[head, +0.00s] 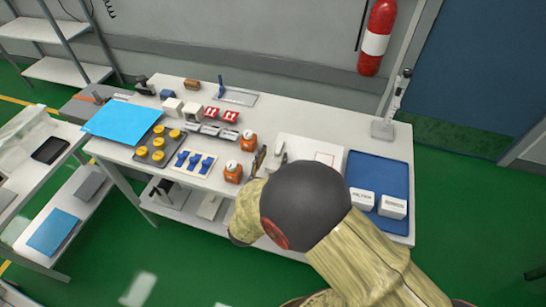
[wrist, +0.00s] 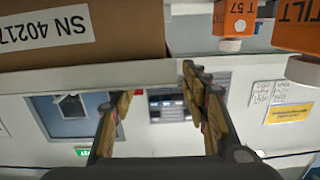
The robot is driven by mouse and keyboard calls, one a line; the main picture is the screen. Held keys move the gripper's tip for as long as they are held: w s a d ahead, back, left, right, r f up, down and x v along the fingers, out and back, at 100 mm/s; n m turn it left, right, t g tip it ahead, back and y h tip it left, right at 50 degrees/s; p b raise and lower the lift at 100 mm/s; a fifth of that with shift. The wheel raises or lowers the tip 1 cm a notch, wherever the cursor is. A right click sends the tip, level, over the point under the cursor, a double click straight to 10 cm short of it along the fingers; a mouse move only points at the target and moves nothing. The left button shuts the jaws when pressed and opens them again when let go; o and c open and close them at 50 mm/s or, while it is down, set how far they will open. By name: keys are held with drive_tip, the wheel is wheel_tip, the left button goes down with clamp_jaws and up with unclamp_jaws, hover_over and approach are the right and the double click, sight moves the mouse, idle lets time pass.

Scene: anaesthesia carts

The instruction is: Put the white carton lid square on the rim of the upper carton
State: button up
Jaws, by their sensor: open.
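In the wrist view a brown carton (wrist: 100,32) with a label ending in 40217 fills the upper left. A white band (wrist: 80,77) runs along its lower edge in the picture; it looks like the lid's side, but I cannot tell how squarely it sits. My gripper (wrist: 157,85) is open, with its fingers apart close to this band and nothing clearly held between them. In the head view my gripper (head: 260,160) is over the table's front middle, mostly hidden by my arm. The cartons cannot be made out there.
Orange tilt indicators (head: 248,140) stand left of my gripper; they also show in the wrist view (wrist: 236,18). A blue mat (head: 378,172) at right bears two small white boxes (head: 393,207).

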drive_tip(key=v, duration=1.1)
drive_tip(key=shift+s+a, duration=0.2)
drive_tip(key=shift+s, duration=0.1)
